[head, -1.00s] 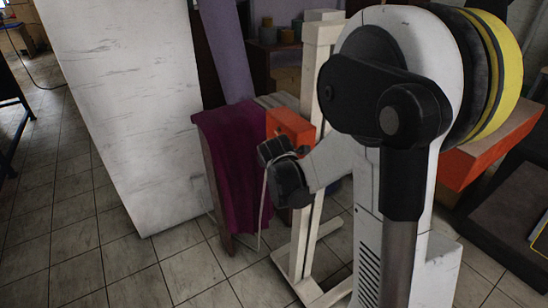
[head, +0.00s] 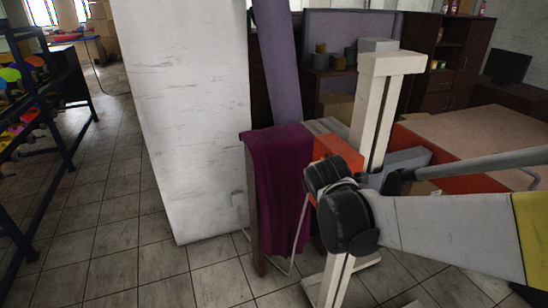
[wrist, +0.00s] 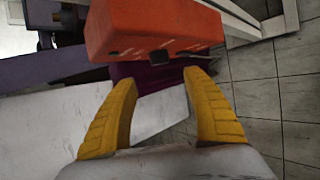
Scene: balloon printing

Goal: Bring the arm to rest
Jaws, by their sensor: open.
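My gripper (wrist: 160,80) shows in the wrist view as two yellow fingers, spread apart, with nothing between them. Beyond the fingertips is an orange block-like body (wrist: 150,28); I cannot tell whether they touch, but a gap shows. In the head view my arm comes in from the right edge, a white link (head: 450,230) with a black wrist joint (head: 345,215). The joint is in front of the white post and near the orange body (head: 338,150). My fingers are not distinguishable in the head view.
A purple cloth (head: 280,180) hangs over a stand beside the wrist joint. A tall white panel (head: 185,120) stands left of it. A white post (head: 375,110) rises behind the arm. A dark rack (head: 60,80) is at far left. Tiled floor (head: 115,220) between is clear.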

